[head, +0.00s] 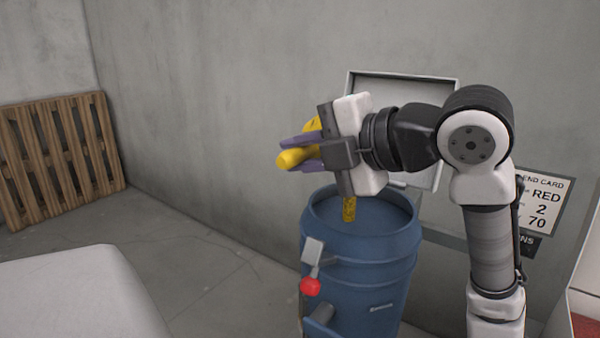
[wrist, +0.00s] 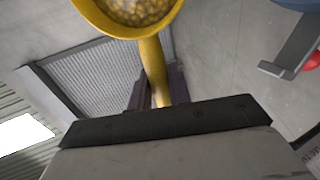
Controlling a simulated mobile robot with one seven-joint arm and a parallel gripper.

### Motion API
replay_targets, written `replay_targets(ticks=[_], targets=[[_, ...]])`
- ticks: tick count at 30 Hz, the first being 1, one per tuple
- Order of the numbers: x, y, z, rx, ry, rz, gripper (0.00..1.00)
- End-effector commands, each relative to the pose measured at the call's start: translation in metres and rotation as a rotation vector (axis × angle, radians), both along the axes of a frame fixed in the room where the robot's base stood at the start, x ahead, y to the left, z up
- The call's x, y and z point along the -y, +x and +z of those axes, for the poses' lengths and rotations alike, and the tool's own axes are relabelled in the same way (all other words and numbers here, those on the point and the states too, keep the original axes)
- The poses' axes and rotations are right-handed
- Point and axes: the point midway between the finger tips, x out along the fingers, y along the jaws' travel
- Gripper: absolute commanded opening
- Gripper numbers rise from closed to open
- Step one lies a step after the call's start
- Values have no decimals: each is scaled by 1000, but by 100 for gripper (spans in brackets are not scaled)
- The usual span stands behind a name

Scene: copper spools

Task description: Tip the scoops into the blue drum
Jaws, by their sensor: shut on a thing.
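My gripper (head: 300,154) is shut on the yellow handle of a scoop (head: 290,158), above the blue drum (head: 365,270). Most of the scoop is hidden behind the gripper in the head view. The wrist view shows its handle (wrist: 154,70) between the fingers and its round bowl with brownish-yellow granules (wrist: 135,8) inside. A short speckled yellow column (head: 349,208), which looks like falling granules, hangs below the gripper over the drum's open top. The drum's inside is mostly out of sight.
A lever with a red knob (head: 310,287) is on the drum's front left. A pale framed panel (head: 400,85) stands behind the drum. A card reading RED, 2, 70 (head: 543,203) is at the right. A wooden pallet (head: 60,155) leans on the left wall. The floor between is clear.

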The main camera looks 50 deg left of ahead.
Motion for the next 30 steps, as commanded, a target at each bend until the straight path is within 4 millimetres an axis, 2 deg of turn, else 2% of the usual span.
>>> replay_targets(ticks=[1, 30], targets=[[1, 0, -9, -7, 30, 0, 0], [21, 5, -42, -130, 541, 1, 0]])
